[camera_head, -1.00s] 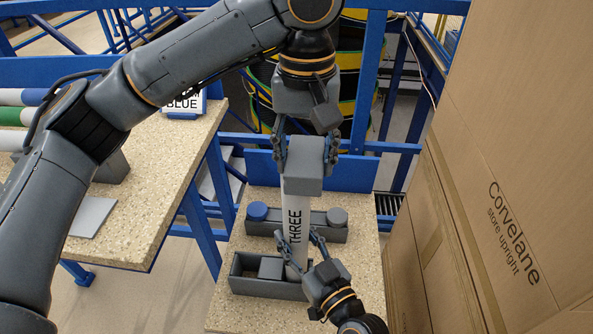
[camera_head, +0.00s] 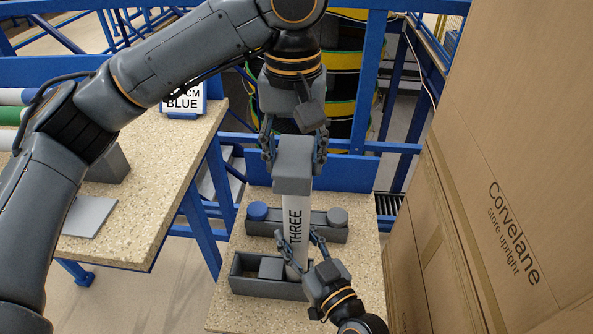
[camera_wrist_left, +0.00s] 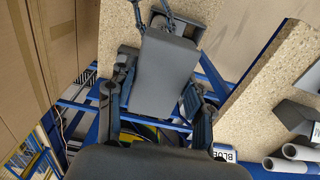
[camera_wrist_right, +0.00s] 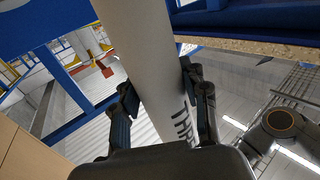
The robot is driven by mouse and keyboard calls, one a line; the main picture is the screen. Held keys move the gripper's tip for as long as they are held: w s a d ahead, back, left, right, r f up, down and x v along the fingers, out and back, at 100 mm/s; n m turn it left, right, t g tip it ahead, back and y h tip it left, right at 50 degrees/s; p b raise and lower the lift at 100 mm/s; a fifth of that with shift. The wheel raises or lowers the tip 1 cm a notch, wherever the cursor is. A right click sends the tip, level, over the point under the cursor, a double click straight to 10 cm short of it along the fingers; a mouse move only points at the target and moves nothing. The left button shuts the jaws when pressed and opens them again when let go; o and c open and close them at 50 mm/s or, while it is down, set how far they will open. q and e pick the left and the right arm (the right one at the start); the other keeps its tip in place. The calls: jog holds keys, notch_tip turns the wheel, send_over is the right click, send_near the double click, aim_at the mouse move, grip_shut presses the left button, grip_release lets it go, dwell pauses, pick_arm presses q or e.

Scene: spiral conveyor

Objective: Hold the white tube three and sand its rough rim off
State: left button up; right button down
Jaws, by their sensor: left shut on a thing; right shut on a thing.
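The white tube (camera_head: 296,225), marked THREE, stands upright over the small speckled table. My right gripper (camera_head: 297,252) is shut around its lower part; the right wrist view shows the tube (camera_wrist_right: 150,60) between the fingers. My left gripper (camera_head: 293,150) is shut on a grey block (camera_head: 293,172), which sits at the tube's top end and hides the rim. The left wrist view shows this block (camera_wrist_left: 165,75) between the fingers. Whether the block touches the rim cannot be told.
A grey open box (camera_head: 245,285) and a grey holder with a blue cap (camera_head: 257,211) and a grey cap (camera_head: 337,216) are on the small table. Tall cartons (camera_head: 520,150) stand close at right. A larger table (camera_head: 150,200) with tubes is at left.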

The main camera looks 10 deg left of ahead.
pick_arm(q)
jog(key=shift+d, duration=1.2)
pick_arm(e)
jog(key=shift+f, duration=0.2)
pick_arm(q)
jog(key=shift+a, duration=0.1)
jog(key=shift+a, duration=2)
jog(key=shift+d+r, duration=0.25)
jog(key=shift+d, duration=0.95)
jog(key=shift+r, duration=1.5)
pick_arm(e)
jog(key=c, duration=0.6)
grip_release()
jog(key=shift+r, duration=0.1)
